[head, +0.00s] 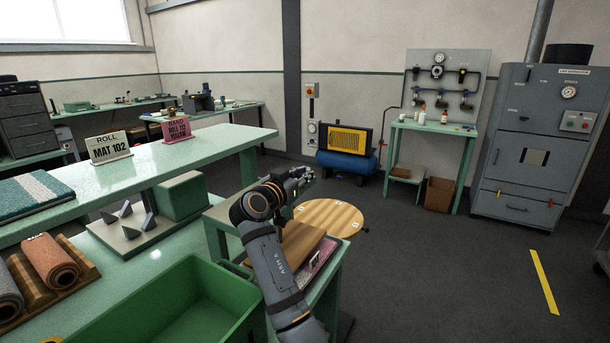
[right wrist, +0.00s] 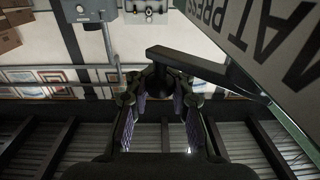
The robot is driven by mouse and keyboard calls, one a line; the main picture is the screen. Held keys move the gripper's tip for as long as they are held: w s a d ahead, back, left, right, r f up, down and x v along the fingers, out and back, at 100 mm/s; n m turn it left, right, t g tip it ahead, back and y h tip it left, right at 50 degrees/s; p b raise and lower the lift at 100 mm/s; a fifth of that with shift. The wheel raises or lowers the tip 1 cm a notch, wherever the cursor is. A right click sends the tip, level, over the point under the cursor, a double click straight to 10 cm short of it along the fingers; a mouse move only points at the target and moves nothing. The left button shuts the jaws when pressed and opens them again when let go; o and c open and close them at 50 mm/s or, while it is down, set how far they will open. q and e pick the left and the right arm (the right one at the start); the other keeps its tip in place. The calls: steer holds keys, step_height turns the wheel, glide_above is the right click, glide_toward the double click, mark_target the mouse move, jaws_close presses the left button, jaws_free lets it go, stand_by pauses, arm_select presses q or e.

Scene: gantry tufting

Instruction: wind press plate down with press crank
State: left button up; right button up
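The press crank (right wrist: 190,64) shows in the right wrist view as a dark bar slanting from upper middle to the right. A dark stub hangs at its inner end, between or just beyond my fingers. My right gripper (right wrist: 157,118) has its two purple-padded fingers apart, one on each side of that stub; I see no contact. Beside the crank is a large pale panel (right wrist: 262,38) reading MAT PRESS, upside down. In the head view my right gripper (head: 302,178) reaches away from me, small and dark. I cannot make out the press plate. My left gripper is out of view.
A green bin (head: 185,305) stands at the front, beside a green bench (head: 160,262) with grey wedge blocks. A brown board (head: 302,243) lies near my right arm. A round wooden top (head: 330,216) stands beyond. The dark floor at the right is open.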

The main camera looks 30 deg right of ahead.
steer(key=o, duration=0.6)
steer(key=shift+w+a, duration=0.25)
steer(key=shift+a, duration=0.25)
steer(key=shift+d, duration=0.1)
steer(key=shift+s+d, duration=0.1)
steer(key=shift+r, duration=0.4)
step_height(320, 180, up, 9)
steer(key=shift+r, duration=0.1)
